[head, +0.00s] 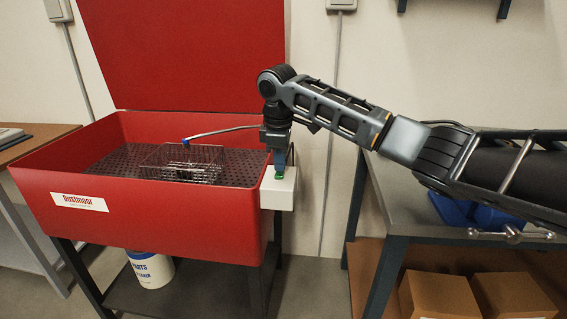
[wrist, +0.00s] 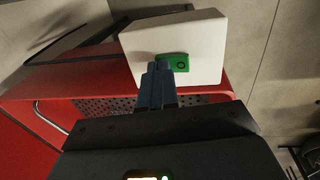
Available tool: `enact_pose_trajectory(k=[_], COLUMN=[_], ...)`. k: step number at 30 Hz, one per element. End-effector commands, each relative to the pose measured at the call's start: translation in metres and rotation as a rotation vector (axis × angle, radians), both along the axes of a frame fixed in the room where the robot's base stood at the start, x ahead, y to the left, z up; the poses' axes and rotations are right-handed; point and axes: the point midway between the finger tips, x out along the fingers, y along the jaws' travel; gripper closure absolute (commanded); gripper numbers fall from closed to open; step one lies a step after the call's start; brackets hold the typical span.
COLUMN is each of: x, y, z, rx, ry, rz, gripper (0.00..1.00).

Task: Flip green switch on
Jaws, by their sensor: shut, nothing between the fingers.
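The green switch (wrist: 177,62) sits on the face of a white box (wrist: 203,37) in the wrist view. An "O" mark shows on its right part; its left part is partly hidden behind my fingers. In the head view the green switch (head: 279,176) is on top of the white box (head: 277,194), fixed to the right side of the red parts washer (head: 150,225). My gripper (head: 279,163) points down at the switch, its fingertips at or very near it. In the wrist view my gripper (wrist: 163,68) is shut with nothing between the fingers. Contact cannot be told for certain.
The washer's red lid (head: 190,50) stands open behind the basin. A wire basket (head: 183,163) and a blue-tipped hose (head: 215,132) are in the basin. A grey workbench (head: 400,205) stands to the right, with cardboard boxes (head: 438,295) below. A white bucket (head: 151,268) is under the washer.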

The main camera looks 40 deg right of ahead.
Motion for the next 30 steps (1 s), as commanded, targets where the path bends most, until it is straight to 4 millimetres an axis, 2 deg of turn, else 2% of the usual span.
enact_pose_trajectory(k=[18, 30], x=[-0.01, -0.009], y=[0.013, 0.015], z=[0.001, 0.006], rx=[0.0, 0.001], ry=[0.003, 0.002], rz=[0.0, 0.001], gripper=[1.0, 1.0])
